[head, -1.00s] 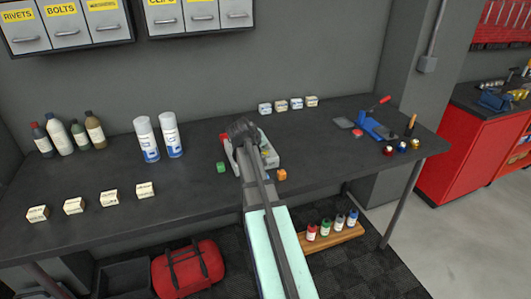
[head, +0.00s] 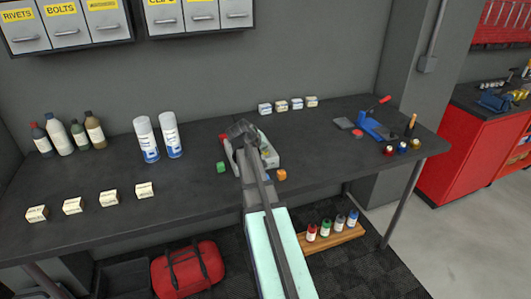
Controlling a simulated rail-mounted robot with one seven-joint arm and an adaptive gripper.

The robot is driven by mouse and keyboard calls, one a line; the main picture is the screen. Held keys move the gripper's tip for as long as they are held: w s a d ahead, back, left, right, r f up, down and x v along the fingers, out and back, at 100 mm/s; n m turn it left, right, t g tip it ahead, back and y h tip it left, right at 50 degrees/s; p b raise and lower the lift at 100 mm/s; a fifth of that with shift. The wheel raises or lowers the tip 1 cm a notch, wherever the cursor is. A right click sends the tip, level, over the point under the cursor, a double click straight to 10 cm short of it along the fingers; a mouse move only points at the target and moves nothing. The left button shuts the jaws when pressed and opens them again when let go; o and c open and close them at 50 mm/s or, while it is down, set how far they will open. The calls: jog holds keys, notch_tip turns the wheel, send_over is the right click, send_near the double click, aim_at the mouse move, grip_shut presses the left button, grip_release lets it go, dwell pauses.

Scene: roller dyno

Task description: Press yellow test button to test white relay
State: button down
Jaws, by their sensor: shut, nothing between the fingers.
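A pale tester box (head: 271,158) stands on the dark bench, mostly hidden behind my arm, with a green patch on its top. The yellow test button and the white relay cannot be made out; whether the gripper touches the tester cannot be told.
Two white spray cans (head: 158,137) and several bottles (head: 67,134) stand to the left. Small labelled boxes (head: 109,198) line the front left, and others (head: 288,104) stand behind the tester. A blue press tool (head: 375,126) is at the right.

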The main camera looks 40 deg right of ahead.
jog(key=shift+r, duration=0.1)
jog(key=shift+r+p, duration=0.45)
jog(key=shift+r, duration=0.25)
jog(key=shift+r, duration=0.1)
jog(key=shift+r+p, duration=1.35)
jog(key=shift+r, duration=1.1)
jog(key=shift+s, duration=0.1)
